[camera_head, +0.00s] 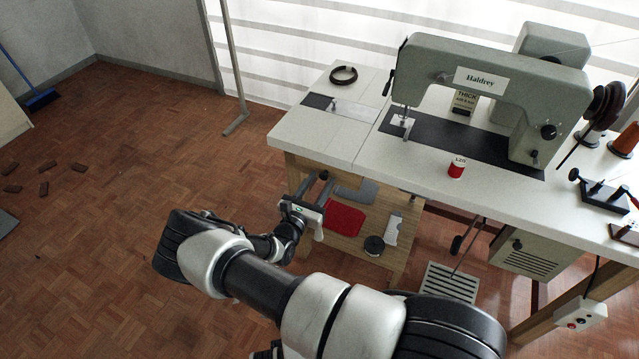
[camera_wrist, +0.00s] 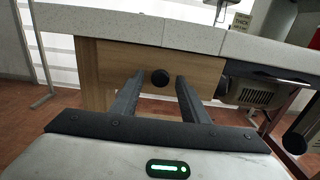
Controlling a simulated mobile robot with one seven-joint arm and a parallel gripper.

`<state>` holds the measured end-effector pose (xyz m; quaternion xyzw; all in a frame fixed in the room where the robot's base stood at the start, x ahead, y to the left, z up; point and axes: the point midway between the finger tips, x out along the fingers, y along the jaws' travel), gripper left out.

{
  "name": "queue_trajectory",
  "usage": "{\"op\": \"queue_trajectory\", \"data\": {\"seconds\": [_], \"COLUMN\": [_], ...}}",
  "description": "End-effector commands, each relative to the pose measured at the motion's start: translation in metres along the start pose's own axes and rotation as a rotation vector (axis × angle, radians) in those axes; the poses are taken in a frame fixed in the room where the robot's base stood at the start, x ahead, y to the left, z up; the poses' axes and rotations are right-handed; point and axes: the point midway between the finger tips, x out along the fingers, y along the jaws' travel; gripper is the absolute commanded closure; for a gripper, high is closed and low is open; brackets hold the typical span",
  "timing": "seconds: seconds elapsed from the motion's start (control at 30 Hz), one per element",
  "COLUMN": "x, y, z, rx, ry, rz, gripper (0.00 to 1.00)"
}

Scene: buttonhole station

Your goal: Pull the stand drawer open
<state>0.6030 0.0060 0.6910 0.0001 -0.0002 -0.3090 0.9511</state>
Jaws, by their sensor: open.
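The stand drawer's wooden front (camera_wrist: 207,70) is just under the pale tabletop in the wrist view. Its round black knob (camera_wrist: 160,78) shows in the gap between my fingers. My gripper (camera_wrist: 159,82) is open, with one finger to each side of the knob, pointing at the front. Space shows between each finger and the knob; how deep the fingertips reach past it, I cannot tell. In the head view my gripper (camera_head: 323,181) is at the left part of the stand, below the table edge. The knob is not clearly visible there. The drawer appears shut.
Below are a red cloth (camera_head: 345,217), a black round item (camera_head: 374,245) and a pedal (camera_head: 450,282).

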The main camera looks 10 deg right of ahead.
Motion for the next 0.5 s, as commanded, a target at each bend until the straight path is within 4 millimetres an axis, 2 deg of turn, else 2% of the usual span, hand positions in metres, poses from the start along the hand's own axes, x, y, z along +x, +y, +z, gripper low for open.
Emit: {"op": "queue_trajectory", "data": {"seconds": [0.1, 0.13, 0.37, 0.5], "x": [-0.0002, -0.0003, -0.0005, -0.0006], "y": [0.0000, 0.0000, -0.0001, -0.0001], "z": [-0.0001, -0.0001, -0.0002, -0.0002], "rx": [0.000, 0.000, 0.000, 0.000], "ry": [0.000, 0.000, 0.000, 0.000], "rz": [0.000, 0.000, 0.000, 0.000], "gripper": [0.59, 0.62, 1.00, 1.00]}}
